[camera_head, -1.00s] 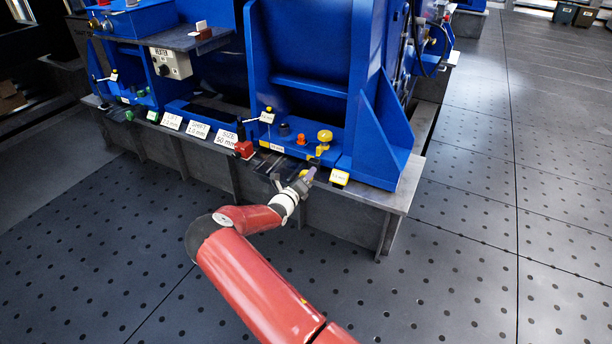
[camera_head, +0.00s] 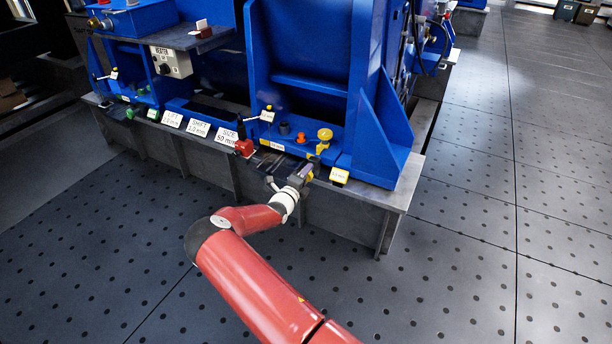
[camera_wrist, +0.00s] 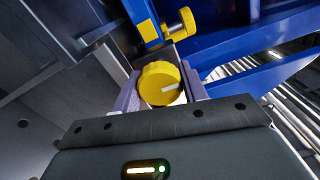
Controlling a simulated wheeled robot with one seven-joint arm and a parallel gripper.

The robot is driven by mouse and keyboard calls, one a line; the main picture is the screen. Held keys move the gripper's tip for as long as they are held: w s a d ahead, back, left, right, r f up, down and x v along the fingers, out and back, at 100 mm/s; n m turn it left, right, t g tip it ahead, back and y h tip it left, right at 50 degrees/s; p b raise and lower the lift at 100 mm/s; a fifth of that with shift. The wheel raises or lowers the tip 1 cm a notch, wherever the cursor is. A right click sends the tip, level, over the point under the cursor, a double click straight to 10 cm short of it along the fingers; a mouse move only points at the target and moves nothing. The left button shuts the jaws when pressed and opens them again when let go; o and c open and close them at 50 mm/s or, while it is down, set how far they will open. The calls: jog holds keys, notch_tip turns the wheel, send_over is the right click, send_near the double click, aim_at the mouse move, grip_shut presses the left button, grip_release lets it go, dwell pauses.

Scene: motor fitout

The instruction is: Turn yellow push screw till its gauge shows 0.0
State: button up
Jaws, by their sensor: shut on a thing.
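The yellow push screw (camera_wrist: 158,86) shows in the wrist view as a round yellow knob with a white mark on its face. My gripper (camera_wrist: 162,80) has its two grey-purple fingers on either side of the knob and is shut on it. In the head view my gripper (camera_head: 306,174) is at the front edge of the blue machine's base, and it mostly hides the screw.
Another yellow knob (camera_head: 325,135) stands on the blue base behind my gripper, and an orange knob (camera_head: 301,138) is left of it. A red block (camera_head: 244,148) and white label plates (camera_head: 198,127) line the edge to the left. The floor in front is clear.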

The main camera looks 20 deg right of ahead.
jog(key=o, duration=1)
jog(key=v, duration=0.7)
jog(key=shift+s+a, duration=0.25)
jog(key=shift+a, duration=0.1)
dwell(1.0)
